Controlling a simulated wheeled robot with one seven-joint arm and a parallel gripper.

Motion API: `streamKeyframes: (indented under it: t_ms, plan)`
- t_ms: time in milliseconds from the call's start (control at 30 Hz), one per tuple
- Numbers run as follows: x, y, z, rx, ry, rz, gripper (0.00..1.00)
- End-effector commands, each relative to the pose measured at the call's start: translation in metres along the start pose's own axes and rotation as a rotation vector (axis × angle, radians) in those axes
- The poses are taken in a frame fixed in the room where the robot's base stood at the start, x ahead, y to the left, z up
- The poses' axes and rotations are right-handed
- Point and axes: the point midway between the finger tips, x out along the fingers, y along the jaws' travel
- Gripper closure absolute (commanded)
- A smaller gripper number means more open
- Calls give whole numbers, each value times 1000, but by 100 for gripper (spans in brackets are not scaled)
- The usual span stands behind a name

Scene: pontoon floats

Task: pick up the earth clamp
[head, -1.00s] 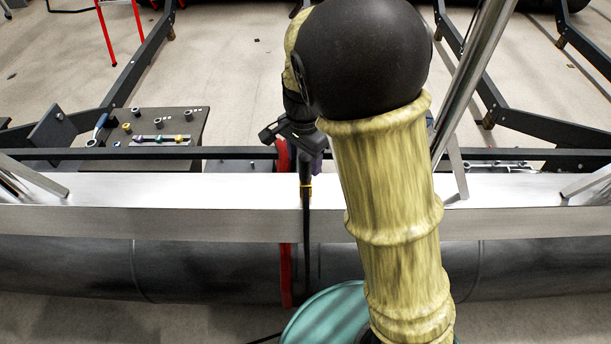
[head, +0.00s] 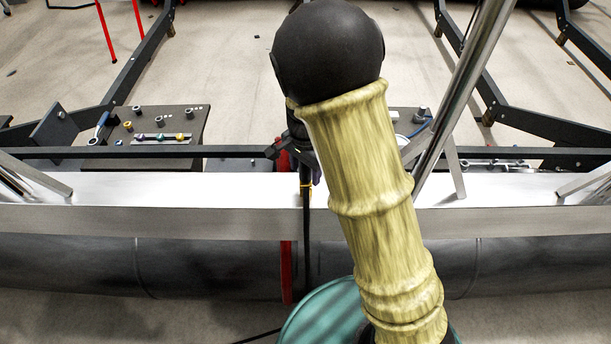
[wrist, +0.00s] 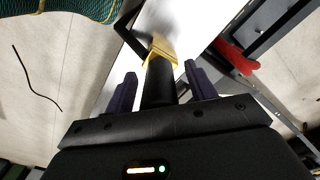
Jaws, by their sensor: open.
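What looks like the earth clamp (wrist: 160,80) is a black, bar-like piece with a yellow-gold band on the bright metal beam. In the wrist view it lies between the two purple fingers of my gripper (wrist: 162,88), and a thin black part bends away beyond the band. My gripper is open around it; I cannot tell whether either finger touches it. In the head view its dark length (head: 308,215) hangs down the near face of the beam, with the band near the top edge. My arm hides most of the gripper there.
The metal beam (head: 150,222) runs across the view above a dark float tube (head: 80,265). A red strip (head: 286,270) is beside the clamp. A dark panel with small fittings (head: 190,120) is at left. A slanted metal pole (head: 465,85) stands right of my arm.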

Motion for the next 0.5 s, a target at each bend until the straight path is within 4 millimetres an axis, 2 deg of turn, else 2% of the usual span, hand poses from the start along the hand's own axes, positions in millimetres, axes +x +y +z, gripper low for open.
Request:
streamKeyframes:
  t_ms: [67,333,500]
  plan:
    - [0,0,0,0,0,0,47]
    - [0,0,0,0,0,0,100]
    - [-1,-1,0,0,1,-2,100]
